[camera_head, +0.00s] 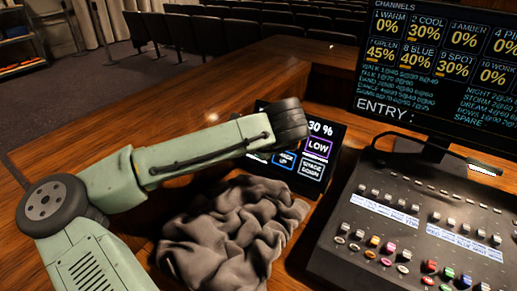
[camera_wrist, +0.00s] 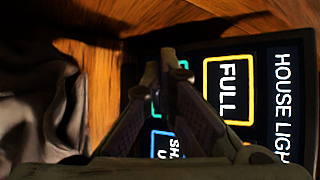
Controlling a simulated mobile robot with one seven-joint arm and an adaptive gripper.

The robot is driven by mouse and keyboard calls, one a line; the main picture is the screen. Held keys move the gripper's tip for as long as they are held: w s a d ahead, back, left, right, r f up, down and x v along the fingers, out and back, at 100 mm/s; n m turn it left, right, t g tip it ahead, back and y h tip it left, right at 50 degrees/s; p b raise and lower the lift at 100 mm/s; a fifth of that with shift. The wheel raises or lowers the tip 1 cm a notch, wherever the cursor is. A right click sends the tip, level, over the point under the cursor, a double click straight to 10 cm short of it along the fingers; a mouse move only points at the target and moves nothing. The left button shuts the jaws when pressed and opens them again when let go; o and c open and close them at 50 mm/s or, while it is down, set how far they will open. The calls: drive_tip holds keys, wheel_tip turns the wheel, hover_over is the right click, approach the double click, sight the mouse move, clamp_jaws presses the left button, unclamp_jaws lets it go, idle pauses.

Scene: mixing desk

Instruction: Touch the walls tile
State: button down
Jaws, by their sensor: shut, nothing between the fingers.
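The dark touch panel (camera_head: 325,158) sits on the desk with lit tiles, including a purple LOW tile (camera_head: 318,149). In the wrist view the panel (camera_wrist: 262,45) appears turned sideways, with a yellow FULL tile (camera_wrist: 229,90). A green-edged tile (camera_wrist: 154,106) lies behind my fingers, its label hidden; I cannot confirm that it is the walls tile. My gripper (camera_wrist: 167,65) is shut and empty, its fingertips over that green tile. I cannot tell whether they touch it. In the head view my arm's end hides the fingers and the panel's left part.
A crumpled grey cloth (camera_head: 235,230) lies in front of the panel, below my arm. A mixing console (camera_head: 415,225) and a monitor (camera_head: 440,70) stand at the right. The wooden desk (camera_head: 120,115) is bare at the back left.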

drive_tip(key=shift+d+f, duration=0.25)
drive_tip(key=shift+f, duration=0.05)
idle(0.6)
drive_tip(key=shift+s, duration=0.1)
drive_tip(key=shift+s+f, duration=0.1)
drive_tip(key=shift+s, duration=0.25)
drive_tip(key=shift+s+a+r, duration=0.35)
drive_tip(key=shift+s+r, duration=0.1)
drive_tip(key=shift+s, duration=0.3)
drive_tip(key=shift+s+a+r+p, duration=0.35)
drive_tip(key=shift+s+a+p, duration=0.15)
drive_tip(key=shift+a, duration=0.1)
drive_tip(key=shift+s+a+r+p, duration=0.35)
drive_tip(key=shift+s+a, duration=0.1)
drive_tip(key=shift+a, duration=0.15)
